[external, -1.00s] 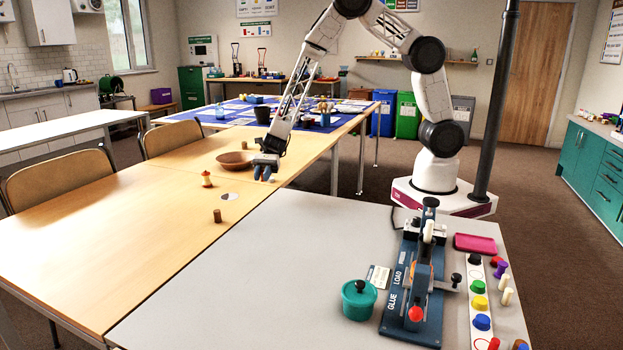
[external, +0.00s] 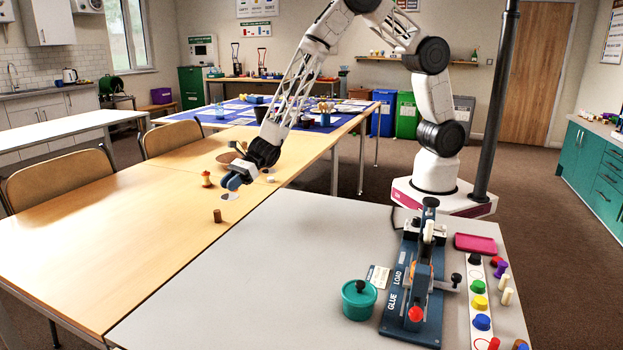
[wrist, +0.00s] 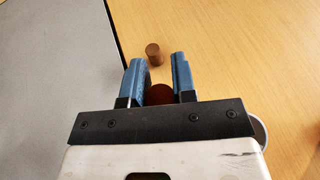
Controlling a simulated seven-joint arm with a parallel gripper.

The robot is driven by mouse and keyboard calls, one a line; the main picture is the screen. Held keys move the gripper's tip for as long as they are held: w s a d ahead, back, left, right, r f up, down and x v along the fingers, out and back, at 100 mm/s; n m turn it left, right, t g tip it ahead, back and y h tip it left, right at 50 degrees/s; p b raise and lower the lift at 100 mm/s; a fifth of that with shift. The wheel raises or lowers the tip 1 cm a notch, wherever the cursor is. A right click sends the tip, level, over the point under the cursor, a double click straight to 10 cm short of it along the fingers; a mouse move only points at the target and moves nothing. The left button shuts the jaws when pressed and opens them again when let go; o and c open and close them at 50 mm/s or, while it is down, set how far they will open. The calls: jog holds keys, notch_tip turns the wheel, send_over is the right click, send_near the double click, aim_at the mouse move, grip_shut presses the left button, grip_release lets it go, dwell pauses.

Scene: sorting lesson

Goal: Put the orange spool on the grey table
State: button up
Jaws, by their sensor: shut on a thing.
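My gripper (external: 232,182) is over the wooden table, left of the grey table's far left corner, with its fingers tilted down to the left. In the wrist view its blue fingers (wrist: 160,80) are shut on a dark reddish-brown round thing (wrist: 160,95), seen partly. Its shade is dark, and I cannot tell for sure that it is the orange spool. In the external view the fingers hide it. The grey table (external: 240,270) fills the foreground and shows at the left of the wrist view (wrist: 50,80).
A teal pot (external: 359,300) and a blue press (external: 412,290) stand on the grey table, whose left part is clear.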

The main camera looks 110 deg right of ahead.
jog(key=shift+w+a+r+m+t+h, duration=0.15)
jog(key=shift+w+a+m+h, duration=0.3)
jog(key=shift+a, duration=0.3)
jog(key=shift+w+a+m+t+h, duration=0.1)
jog(key=shift+w+a+m+h, duration=0.25)
jog(key=shift+w+a, duration=0.3)
jog(key=shift+w+a+r+m+t+h, duration=0.15)
jog(key=shift+w+a+m+h, duration=0.25)
jog(key=shift+a, duration=0.4)
jog(key=shift+d, duration=0.1)
jog(key=s+d+f+n+y, duration=0.1)
jog(key=s+d, duration=0.1)
jog(key=d, duration=0.9)
jog(key=s+d+n+g+y, duration=0.1)
jog(key=s+d, duration=0.1)
jog(key=d, duration=0.8)
jog(key=s+d+f+n+y, duration=0.1)
jog(key=s+d, duration=0.2)
jog(key=d, duration=0.8)
jog(key=shift+s+d+f+n+g+y, duration=0.1)
jog(key=shift+d+f+n+g+y, duration=0.2)
jog(key=shift+f, duration=0.05)
